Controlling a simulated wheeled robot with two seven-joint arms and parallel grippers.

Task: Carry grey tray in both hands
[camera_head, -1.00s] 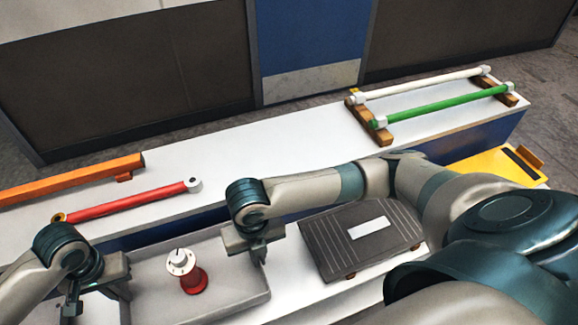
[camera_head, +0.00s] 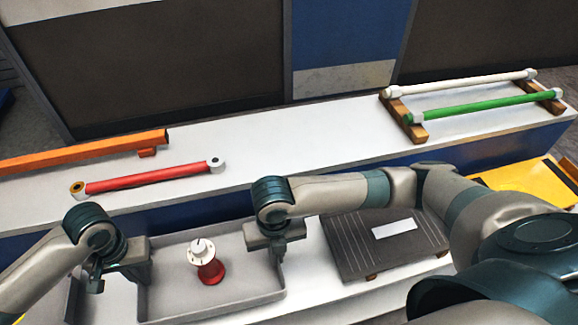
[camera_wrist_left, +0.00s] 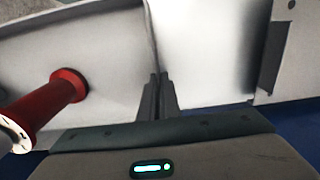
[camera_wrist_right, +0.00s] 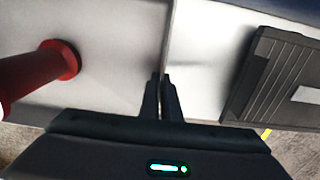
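The grey tray (camera_head: 220,310) is shallow, with low walls, and sits over the lower white surface. A red flanged piece with a white dial-like top (camera_head: 207,262) stands inside it. My left gripper (camera_head: 141,278) is shut on the tray's left wall; the left wrist view shows that wall between the fingers (camera_wrist_left: 158,88). My right gripper (camera_head: 279,252) is shut on the right wall, seen between its fingers in the right wrist view (camera_wrist_right: 163,88).
A dark ribbed plate with a white label (camera_head: 375,245) lies right of the tray, a small gap away. Behind, the raised white ledge (camera_head: 300,140) carries an orange bar (camera_head: 80,152), a red rod (camera_head: 145,178), and white (camera_head: 460,84) and green (camera_head: 475,107) rods on wooden supports.

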